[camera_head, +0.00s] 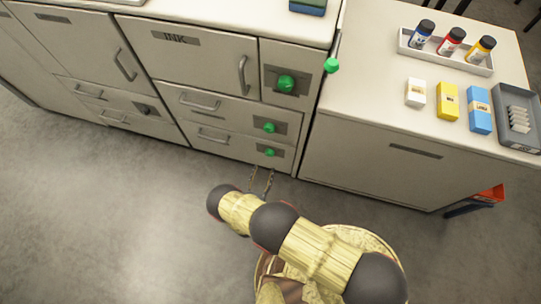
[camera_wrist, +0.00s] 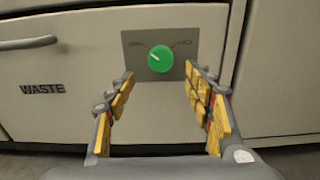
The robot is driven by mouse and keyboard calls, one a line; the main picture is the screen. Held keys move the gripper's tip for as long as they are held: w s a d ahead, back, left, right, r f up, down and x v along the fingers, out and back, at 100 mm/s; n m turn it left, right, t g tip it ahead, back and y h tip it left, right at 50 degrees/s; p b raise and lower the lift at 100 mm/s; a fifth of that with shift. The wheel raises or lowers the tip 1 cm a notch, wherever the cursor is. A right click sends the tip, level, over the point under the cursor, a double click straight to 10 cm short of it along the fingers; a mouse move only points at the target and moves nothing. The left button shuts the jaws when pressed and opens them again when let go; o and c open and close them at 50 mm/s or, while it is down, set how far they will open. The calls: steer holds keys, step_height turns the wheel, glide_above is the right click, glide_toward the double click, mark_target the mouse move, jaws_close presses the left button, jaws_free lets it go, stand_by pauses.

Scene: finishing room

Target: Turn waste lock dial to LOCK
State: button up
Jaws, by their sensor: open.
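The waste lock dial (camera_wrist: 161,59) is a round green knob on a grey plate (camera_wrist: 134,47), on a white drawer front marked WASTE (camera_wrist: 42,89). LOCK is printed at the plate's upper right; the word at its upper left is too small to read surely. A pale mark on the dial points to the upper left. In the head view the dial seems to be the lowest green knob (camera_head: 270,152). My gripper (camera_wrist: 159,76) is open and empty, its fingers on either side below the dial and apart from it. In the head view my gripper (camera_head: 262,174) is just below the knob.
Two more green knobs (camera_head: 286,84) (camera_head: 269,127) sit above on the cabinet, and a green ball-ended lever (camera_head: 331,65) stands at its right edge. A drawer handle (camera_wrist: 28,43) is left of the dial. The right counter (camera_head: 365,75) holds bottles and boxes. Grey floor lies open at left.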

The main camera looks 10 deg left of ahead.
mark_target(269, 156)
steer(key=shift+w+d+r+b, duration=0.1)
steer(key=shift+w+b, duration=0.25)
steer(key=shift+w, duration=0.95)
steer(key=shift+w+d+f+b, duration=0.15)
steer(key=shift+w+b, duration=0.2)
steer(key=shift+w, duration=0.9)
steer(key=shift+w+d+r+b, duration=0.15)
steer(key=shift+w+b, duration=0.2)
steer(key=shift+w, duration=0.95)
steer(key=shift+c, duration=1.3)
steer(key=c, duration=0.9)
